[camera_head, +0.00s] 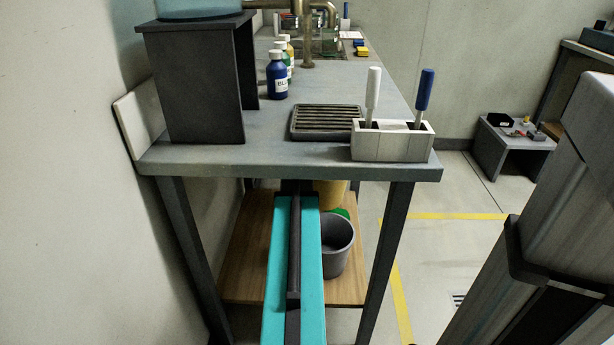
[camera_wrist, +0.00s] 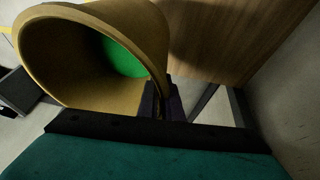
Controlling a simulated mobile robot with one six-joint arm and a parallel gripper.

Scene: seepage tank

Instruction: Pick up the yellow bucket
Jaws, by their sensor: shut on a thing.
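The yellow bucket (camera_wrist: 140,30) fills the upper left of the wrist view, its round mouth facing the camera and something green (camera_wrist: 124,58) inside. My gripper (camera_wrist: 163,100) is shut on the bucket's rim at its lower right edge; the fingers are dark and partly hidden. In the head view, a small part of the yellow bucket (camera_head: 327,193) shows under the table, behind my teal arm. My gripper is hidden there. I cannot tell whether the bucket touches the shelf.
A grey bucket (camera_head: 337,258) stands on the low wooden shelf (camera_head: 247,250), right of my arm. The tabletop (camera_head: 200,154) above limits height, and table legs (camera_head: 388,255) stand on both sides. Bottles (camera_head: 277,76) and a tool holder (camera_head: 392,146) stand on top.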

